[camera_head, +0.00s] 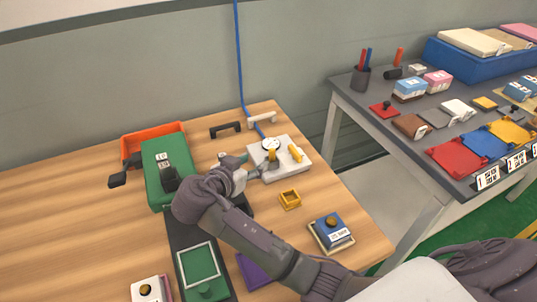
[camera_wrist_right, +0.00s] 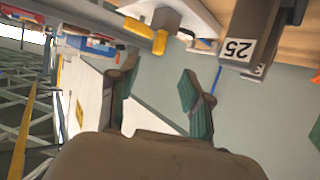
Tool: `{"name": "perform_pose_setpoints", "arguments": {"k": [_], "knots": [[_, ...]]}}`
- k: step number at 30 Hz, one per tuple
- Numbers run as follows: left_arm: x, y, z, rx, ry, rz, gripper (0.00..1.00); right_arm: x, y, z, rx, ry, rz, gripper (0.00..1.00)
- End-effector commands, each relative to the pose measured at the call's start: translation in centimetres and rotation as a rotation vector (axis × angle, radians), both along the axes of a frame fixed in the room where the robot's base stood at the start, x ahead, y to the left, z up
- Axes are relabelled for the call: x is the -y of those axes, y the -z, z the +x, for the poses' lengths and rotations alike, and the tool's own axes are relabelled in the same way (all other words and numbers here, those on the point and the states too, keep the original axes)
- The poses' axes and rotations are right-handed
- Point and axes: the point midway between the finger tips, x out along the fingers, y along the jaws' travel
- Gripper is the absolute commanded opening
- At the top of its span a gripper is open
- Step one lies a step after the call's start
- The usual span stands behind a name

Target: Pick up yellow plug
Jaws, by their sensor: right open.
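A white box (camera_head: 284,166) stands on the wooden table, with a round white gauge (camera_head: 271,144) on it. A yellow plug (camera_head: 295,153) shows on the right part of its top, and another yellow piece sits below the gauge. The wrist view shows a yellow plug-like part (camera_wrist_right: 138,27) at the box, near the top edge. My right gripper (camera_head: 246,168) is at the box's left side, open, with nothing visible between its fingers. In the wrist view its teal-padded fingers (camera_wrist_right: 162,95) are spread apart, and the yellow part is beyond them. My left gripper is not in view.
A green box (camera_head: 165,165) and an orange bin (camera_head: 136,138) stand left of my arm. A small yellow square holder (camera_head: 290,199) and a blue-topped block (camera_head: 330,229) lie right of it. A blue cable (camera_head: 239,60) hangs behind the white box. A dark block labelled 25 (camera_wrist_right: 250,28) shows in the wrist view.

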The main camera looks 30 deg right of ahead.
Motion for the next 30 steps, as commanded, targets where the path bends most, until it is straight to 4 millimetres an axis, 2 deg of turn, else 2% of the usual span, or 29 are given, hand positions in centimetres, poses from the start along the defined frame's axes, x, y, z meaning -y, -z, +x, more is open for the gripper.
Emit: {"name": "perform_pose_setpoints", "arguments": {"k": [3, 13, 21, 30], "knots": [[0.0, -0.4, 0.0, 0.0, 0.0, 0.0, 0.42, 1.9, 0.7, 1.1, -0.001, 0.003, -0.004, 0.49], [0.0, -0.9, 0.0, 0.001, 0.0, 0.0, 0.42, 4.3, 2.0, 2.6, 0.0, 0.001, -0.003, 0.49], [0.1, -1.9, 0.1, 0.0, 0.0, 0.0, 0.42, 7.1, 3.8, 4.4, -0.001, 0.001, -0.003, 0.49], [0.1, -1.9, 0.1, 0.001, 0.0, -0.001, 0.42, 7.6, 4.1, 4.7, -0.001, 0.0, 0.001, 0.49]]}}
